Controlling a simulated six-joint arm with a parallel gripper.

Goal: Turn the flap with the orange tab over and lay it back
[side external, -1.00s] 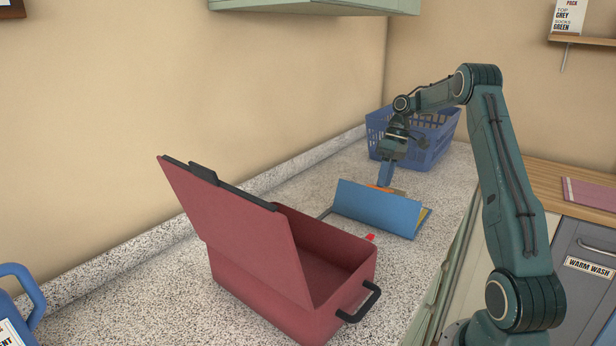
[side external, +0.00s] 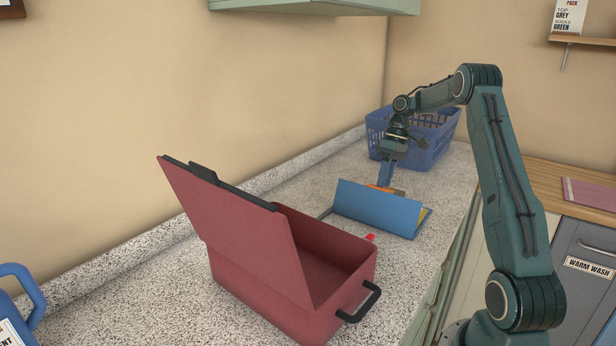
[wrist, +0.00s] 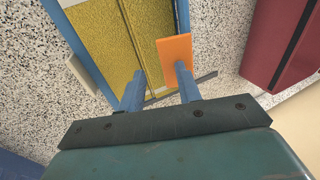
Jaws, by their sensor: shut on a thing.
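The flap (side external: 375,207) shows in the side view as a blue panel, raised and tilted on the counter. Yellow shows at its right end. Its orange tab (side external: 380,188) is at the upper edge, partly hidden behind the panel. My gripper (side external: 385,184) points down there and is shut on the tab. In the wrist view the orange tab (wrist: 174,48) lies at the fingertips of my gripper (wrist: 158,76), beside yellow surfaces (wrist: 104,38) with blue edges. The fingers look spaced apart in that view, and the exact contact is hard to see.
A maroon tote (side external: 345,250) with its lid (side external: 235,225) raised stands in front, left of the flap. A blue basket (side external: 440,140) stands behind my gripper. A small red piece (side external: 370,237) lies by the flap.

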